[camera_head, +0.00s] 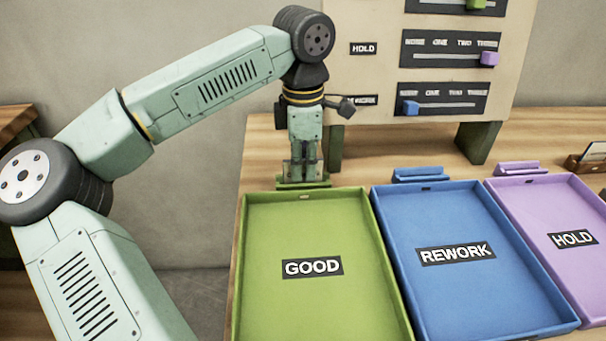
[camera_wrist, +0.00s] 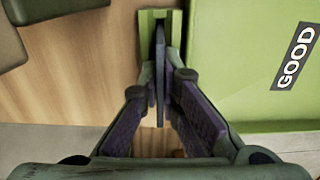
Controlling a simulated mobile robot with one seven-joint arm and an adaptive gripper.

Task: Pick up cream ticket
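My gripper (camera_head: 305,172) points straight down over the small green slotted holder (camera_head: 303,185) behind the green GOOD tray. In the wrist view its fingers (camera_wrist: 161,75) come close together at the tips, with a thin dark upright piece (camera_wrist: 160,100) seen edge-on between them, over the green holder (camera_wrist: 147,20). I cannot tell whether the fingers press on this piece, or its face colour. A pale card (camera_head: 594,152) stands in a wooden box (camera_head: 580,165) at the right edge of the head view. It may be the cream ticket; it is partly cut off.
The green GOOD tray (camera_head: 262,225), blue REWORK tray (camera_head: 395,235) and purple HOLD tray (camera_head: 520,210) stand in a row and look empty. Blue (camera_head: 420,174) and purple (camera_head: 518,168) holders stand behind them. A slider board (camera_head: 365,85) on green legs rises behind.

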